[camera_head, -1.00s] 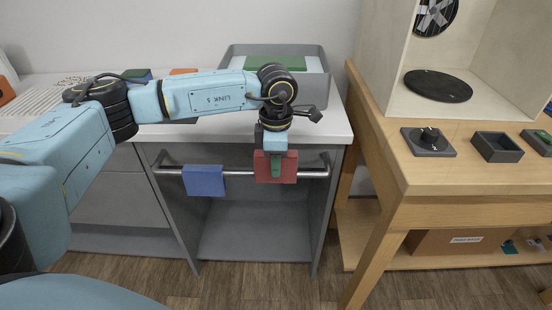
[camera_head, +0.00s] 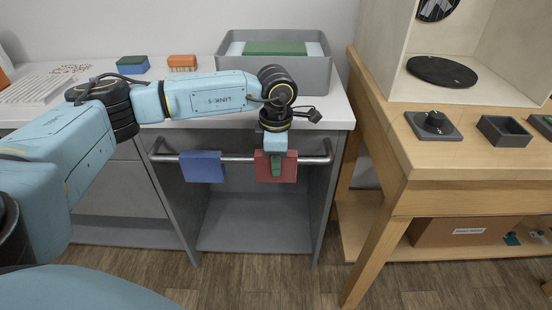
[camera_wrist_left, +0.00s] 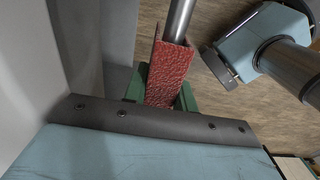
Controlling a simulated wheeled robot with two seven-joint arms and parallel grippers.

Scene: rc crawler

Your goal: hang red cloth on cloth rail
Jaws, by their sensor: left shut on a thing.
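The red cloth (camera_head: 287,170) is at the right part of the metal cloth rail (camera_head: 236,159), on the front of the counter. In the left wrist view the red cloth (camera_wrist_left: 167,72) looks folded over the rail (camera_wrist_left: 179,20), with a side on each side of it. My left gripper (camera_head: 276,165) points down at the cloth, its green fingers (camera_wrist_left: 161,92) on either side of it, shut on it. A blue cloth (camera_head: 202,167) hangs on the rail to the left, apart from the red one.
A grey basin (camera_head: 318,71) with a green item stands on the counter (camera_head: 210,112). A blue-green sponge (camera_head: 132,65) and an orange brush (camera_head: 182,62) lie at the back. A wooden table (camera_head: 450,165) stands close on the right. Below the rail is an open recess.

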